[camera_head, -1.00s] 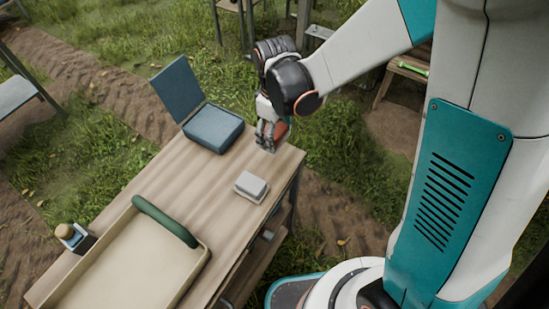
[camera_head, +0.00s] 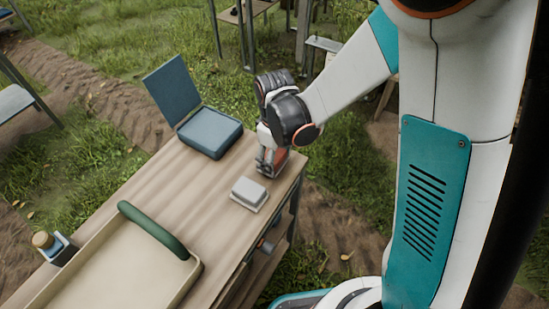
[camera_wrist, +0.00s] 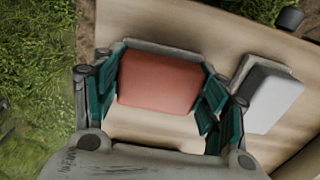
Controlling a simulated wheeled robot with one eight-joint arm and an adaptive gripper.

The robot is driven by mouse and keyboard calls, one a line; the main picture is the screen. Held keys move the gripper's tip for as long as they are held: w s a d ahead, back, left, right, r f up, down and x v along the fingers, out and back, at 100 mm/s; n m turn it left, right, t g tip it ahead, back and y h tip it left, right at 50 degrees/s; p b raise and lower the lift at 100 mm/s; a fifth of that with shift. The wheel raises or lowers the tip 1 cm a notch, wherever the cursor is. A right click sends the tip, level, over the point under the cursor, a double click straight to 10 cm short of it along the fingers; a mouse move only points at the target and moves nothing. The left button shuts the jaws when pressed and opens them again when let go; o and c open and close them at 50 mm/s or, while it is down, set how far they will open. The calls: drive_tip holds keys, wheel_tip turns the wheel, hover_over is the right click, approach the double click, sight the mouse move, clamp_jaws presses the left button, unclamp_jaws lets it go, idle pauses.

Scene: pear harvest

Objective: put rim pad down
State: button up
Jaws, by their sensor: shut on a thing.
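A red-orange pad (camera_wrist: 160,80), which I take to be the rim pad, lies between the fingers of my gripper (camera_wrist: 158,88) in the wrist view. My gripper is shut on it. In the head view my gripper (camera_head: 270,162) points down at the far right corner of the wooden table (camera_head: 185,185), close above its top. The pad is mostly hidden there by the fingers. I cannot tell whether it touches the table. A grey block on a thin plate (camera_head: 249,191) sits just in front of my gripper; it also shows on the right of the wrist view (camera_wrist: 270,98).
An open blue case (camera_head: 209,132) stands at the table's back edge, left of my gripper. A beige tray (camera_head: 110,275) with a green padded bar (camera_head: 158,229) takes up the near end, beside a brown-capped bottle (camera_head: 46,243). The table's middle is clear.

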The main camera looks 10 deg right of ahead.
drive_tip(key=shift+f, duration=0.1)
drive_tip(key=o, duration=1.1)
wheel_tip(320, 180, up, 12)
drive_tip(key=p, duration=0.4)
